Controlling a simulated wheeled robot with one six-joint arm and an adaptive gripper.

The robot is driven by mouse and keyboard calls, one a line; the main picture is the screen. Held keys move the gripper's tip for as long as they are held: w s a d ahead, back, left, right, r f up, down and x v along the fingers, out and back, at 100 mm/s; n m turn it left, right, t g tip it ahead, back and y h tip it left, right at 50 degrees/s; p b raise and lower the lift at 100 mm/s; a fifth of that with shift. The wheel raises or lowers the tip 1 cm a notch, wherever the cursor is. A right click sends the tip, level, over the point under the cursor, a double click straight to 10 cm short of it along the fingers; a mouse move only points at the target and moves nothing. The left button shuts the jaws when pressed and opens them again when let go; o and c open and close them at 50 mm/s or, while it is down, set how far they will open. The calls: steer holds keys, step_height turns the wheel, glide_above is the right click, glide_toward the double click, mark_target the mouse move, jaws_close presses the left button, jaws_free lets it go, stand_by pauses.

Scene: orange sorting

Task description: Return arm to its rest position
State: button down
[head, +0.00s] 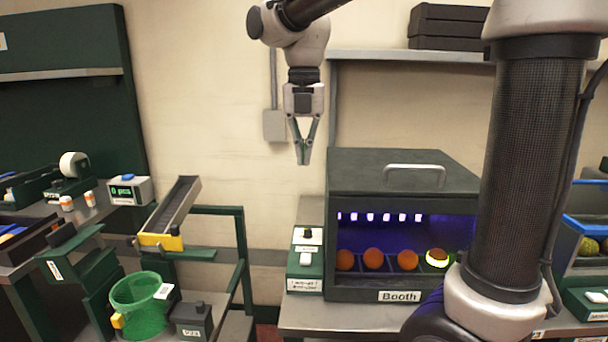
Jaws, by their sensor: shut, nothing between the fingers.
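My gripper (303,160) hangs from my arm at the upper middle of the head view, pointing down. Its two fingers meet at the tips, and it is shut with nothing between them. It is in free air in front of the beige wall, above and left of the dark booth (385,172), and touches nothing.
Several oranges (373,258) sit in a row inside the purple-lit booth; the rightmost (437,257) glows yellow. A control box (305,260) stands left of the booth. A green basket (140,305) and a tilted chute (172,210) are at left. A shelf (400,55) with dark boxes is above right.

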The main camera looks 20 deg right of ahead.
steer(key=shift+r, duration=0.8)
